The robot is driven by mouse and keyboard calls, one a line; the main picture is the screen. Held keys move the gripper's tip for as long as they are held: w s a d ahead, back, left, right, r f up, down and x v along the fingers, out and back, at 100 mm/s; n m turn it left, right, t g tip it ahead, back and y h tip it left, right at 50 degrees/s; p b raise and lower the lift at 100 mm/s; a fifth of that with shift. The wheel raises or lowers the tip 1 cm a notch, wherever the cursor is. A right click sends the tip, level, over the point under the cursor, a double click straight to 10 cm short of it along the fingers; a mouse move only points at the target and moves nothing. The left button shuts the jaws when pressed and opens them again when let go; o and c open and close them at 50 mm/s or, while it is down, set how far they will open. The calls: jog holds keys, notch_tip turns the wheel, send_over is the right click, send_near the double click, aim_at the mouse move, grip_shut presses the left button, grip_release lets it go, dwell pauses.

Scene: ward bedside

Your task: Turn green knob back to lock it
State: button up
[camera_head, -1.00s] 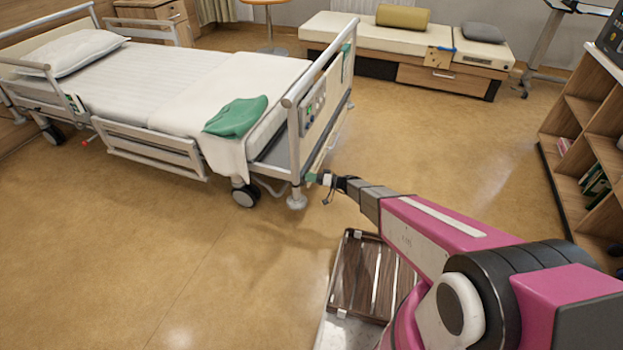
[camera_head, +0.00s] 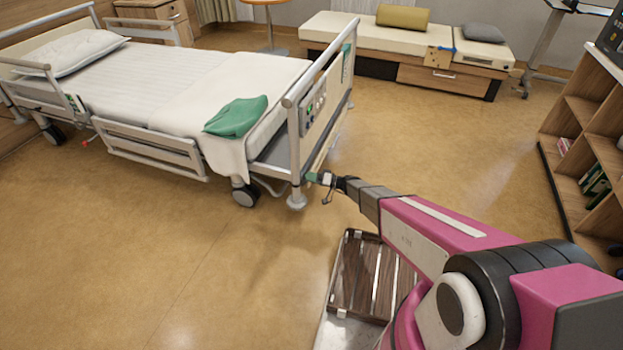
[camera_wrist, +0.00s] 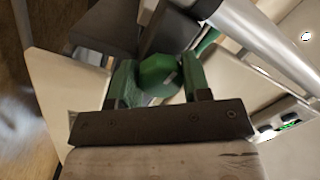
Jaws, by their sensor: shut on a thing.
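The green knob (camera_wrist: 158,74) is a faceted round piece in the middle of the wrist view. My gripper (camera_wrist: 160,82) has its green fingers on either side of the knob and is shut on it. In the head view my gripper (camera_head: 318,178) reaches the lower corner of the bed's foot end, close to the leg. The knob is too small there to tell from the fingers. The hospital bed (camera_head: 297,170) stands at left with its foot end toward my arm.
A green cloth (camera_head: 236,117) lies on the bed's foot end. A slatted wooden piece (camera_head: 352,280) lies on the floor below my arm. A bench (camera_head: 375,37) stands at the back and a shelf (camera_head: 585,140) at the right. The floor between is clear.

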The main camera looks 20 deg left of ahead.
jog(key=m, duration=0.4)
jog(key=shift+m, duration=0.3)
jog(key=m, duration=0.3)
jog(key=shift+s+m+t+y, duration=0.1)
jog(key=shift+m+t+y, duration=0.2)
jog(key=shift+m+y, duration=0.1)
jog(key=m, duration=0.5)
jog(key=shift+t, duration=0.3)
jog(key=shift+r+m+t, duration=0.1)
jog(key=shift+m+t, duration=0.4)
jog(key=shift+m, duration=1.7)
jog(key=o, duration=0.9)
jog(key=shift+d, duration=0.15)
